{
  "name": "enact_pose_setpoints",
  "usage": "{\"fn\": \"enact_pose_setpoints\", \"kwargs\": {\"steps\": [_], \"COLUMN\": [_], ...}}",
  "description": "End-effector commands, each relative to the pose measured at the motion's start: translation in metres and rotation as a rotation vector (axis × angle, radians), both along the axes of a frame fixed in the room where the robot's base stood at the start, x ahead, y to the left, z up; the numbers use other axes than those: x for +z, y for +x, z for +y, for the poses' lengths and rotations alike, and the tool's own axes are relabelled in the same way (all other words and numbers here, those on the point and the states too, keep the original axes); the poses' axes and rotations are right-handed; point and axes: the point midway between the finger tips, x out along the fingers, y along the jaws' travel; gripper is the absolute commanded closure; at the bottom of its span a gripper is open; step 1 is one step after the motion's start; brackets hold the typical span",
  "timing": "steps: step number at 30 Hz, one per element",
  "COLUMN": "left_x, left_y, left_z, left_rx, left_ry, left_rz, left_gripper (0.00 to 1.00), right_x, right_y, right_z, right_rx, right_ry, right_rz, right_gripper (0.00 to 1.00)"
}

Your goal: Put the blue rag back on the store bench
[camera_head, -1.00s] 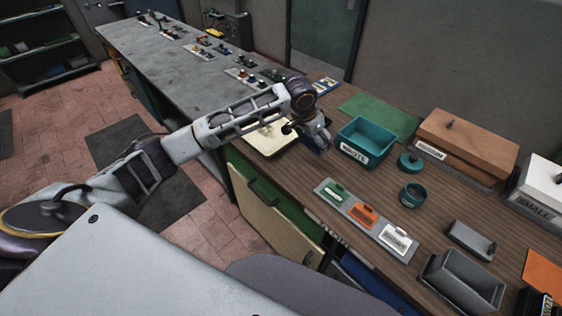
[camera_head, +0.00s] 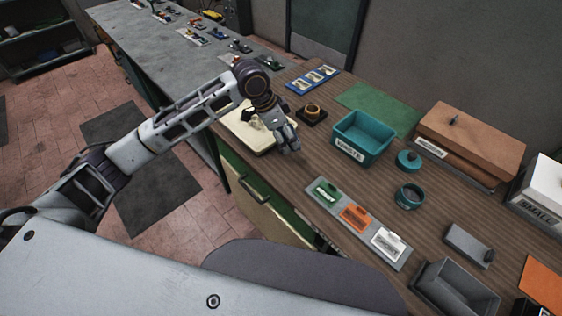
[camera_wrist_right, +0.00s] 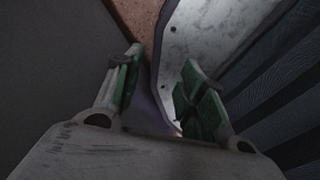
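I cannot make out a blue rag in either current view. My left gripper (camera_head: 289,143) hangs low over the brown ribbed bench (camera_head: 310,165), beside the right edge of a cream tray (camera_head: 240,138). Its fingers are small and dark here, so I cannot tell whether they are open or hold anything. The arm hides part of the tray and a pale item on it. My right gripper (camera_wrist_right: 162,65) shows in the right wrist view with its two green-padded fingers apart and nothing between them. The grey bench (camera_head: 150,50) stretches away at the back left.
A blue card holder (camera_head: 313,79), green mat (camera_head: 375,108), brown box (camera_head: 465,145) and tag plate (camera_head: 358,220) lie around. Bare bench lies before the bin.

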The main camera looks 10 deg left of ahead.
Motion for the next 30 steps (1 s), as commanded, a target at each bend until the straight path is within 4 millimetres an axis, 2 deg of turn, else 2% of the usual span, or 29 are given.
{"fn": "enact_pose_setpoints", "kwargs": {"steps": [16, 30], "left_x": [-0.0018, -0.0019], "left_y": [-0.0097, -0.0097], "left_z": [0.0023, 0.0025], "left_rx": [-0.282, -0.323], "left_ry": [0.000, 0.000], "left_rz": [0.000, -0.001], "left_gripper": [0.34, 0.34], "right_x": [-0.0003, -0.0002], "right_y": [-0.0030, -0.0025], "right_z": [0.0055, 0.0013], "right_rx": [-0.002, 0.000], "right_ry": [0.005, 0.001], "right_rz": [0.004, 0.003], "right_gripper": [0.60, 0.60]}}
